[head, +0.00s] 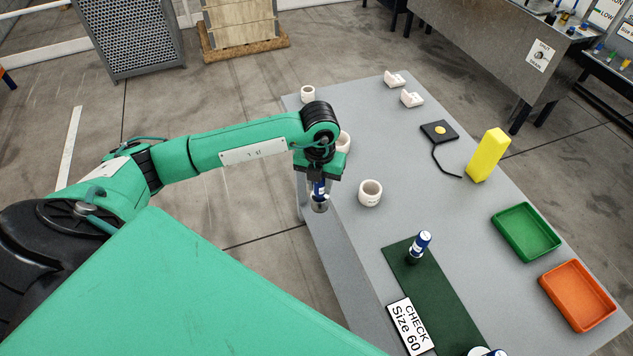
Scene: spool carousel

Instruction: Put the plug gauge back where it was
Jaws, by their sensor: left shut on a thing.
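My left gripper (319,178) is shut on a plug gauge (320,200) with a blue body and a grey metal lower end. It hangs pointing down at the left edge of the grey table (455,215). Whether it touches anything below I cannot tell. A similar blue-and-white gauge (420,243) stands on the dark green mat (445,300). Part of another blue-and-white piece (497,352) shows at the bottom edge. White rings (370,193) stand near the gripper, one partly hidden behind my arm. My right gripper is out of view.
A sign reading "CHECK Size 60" (410,326) lies beside the mat. A green tray (526,232) and an orange tray (578,295) are at the right. A yellow block (488,155), a black pad (439,131) and white holders (411,98) stand farther back. The table's middle is clear.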

